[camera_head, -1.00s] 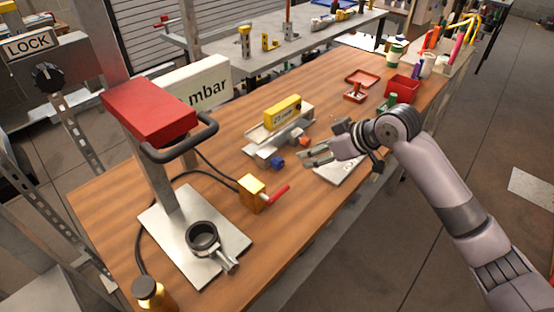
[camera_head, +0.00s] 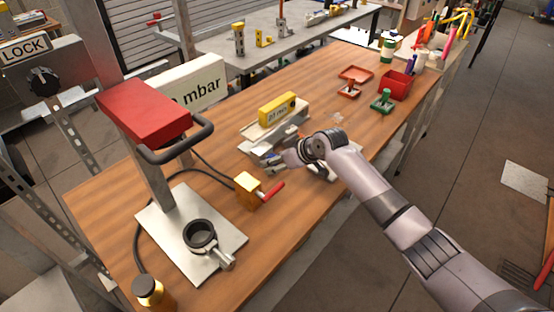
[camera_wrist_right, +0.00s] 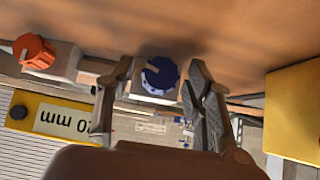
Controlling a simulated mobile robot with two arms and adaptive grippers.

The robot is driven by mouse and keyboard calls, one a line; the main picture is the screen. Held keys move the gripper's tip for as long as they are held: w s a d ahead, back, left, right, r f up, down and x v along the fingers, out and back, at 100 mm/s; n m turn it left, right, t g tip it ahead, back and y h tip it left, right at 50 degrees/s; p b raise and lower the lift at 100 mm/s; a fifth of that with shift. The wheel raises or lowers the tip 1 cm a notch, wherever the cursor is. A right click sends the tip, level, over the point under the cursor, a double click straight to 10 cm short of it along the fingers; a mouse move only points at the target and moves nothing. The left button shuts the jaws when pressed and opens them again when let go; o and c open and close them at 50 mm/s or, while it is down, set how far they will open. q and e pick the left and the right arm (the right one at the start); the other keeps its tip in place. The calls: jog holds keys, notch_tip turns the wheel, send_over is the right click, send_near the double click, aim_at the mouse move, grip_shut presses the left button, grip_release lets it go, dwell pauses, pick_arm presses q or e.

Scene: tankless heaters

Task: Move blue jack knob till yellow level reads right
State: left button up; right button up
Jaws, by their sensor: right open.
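The yellow level (camera_head: 278,109) rests on a grey metal platform (camera_head: 262,133) on the wooden table; its face is marked 20 mm. It also shows upside down in the right wrist view (camera_wrist_right: 55,120). The blue jack knob (camera_wrist_right: 160,74) sits between the spread fingers of my right gripper (camera_wrist_right: 160,100) in the wrist view, with a gap on each side. An orange knob (camera_wrist_right: 34,52) is beside it. In the head view my right gripper (camera_head: 268,164) is low at the platform's front and mostly hides the knobs. My left gripper is not in view.
A yellow block with a red handle (camera_head: 250,190) stands in front of the platform. A red-topped press (camera_head: 147,112) with a dark handle is at the left. A red bin (camera_head: 396,85) and a green clamp-like piece (camera_head: 382,102) stand farther right.

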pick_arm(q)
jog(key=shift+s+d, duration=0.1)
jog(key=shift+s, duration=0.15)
pick_arm(e)
jog(key=shift+c, duration=0.3)
jog(key=shift+c, duration=0.6)
jog(key=c, duration=1)
jog(key=shift+o, duration=0.2)
jog(key=g+y+b, duration=0.1)
jog(key=m+b, duration=0.1)
jog(key=shift+w+d+f+g+y+b, duration=0.15)
jog(key=shift+f+g+y+b, duration=0.2)
jog(key=shift+g+y, duration=0.05)
jog(key=shift+r+m, duration=0.15)
jog(key=shift+m, duration=0.15)
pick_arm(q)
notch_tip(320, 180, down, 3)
pick_arm(e)
jog(key=shift+r+y, duration=0.15)
jog(key=shift+y, duration=0.15)
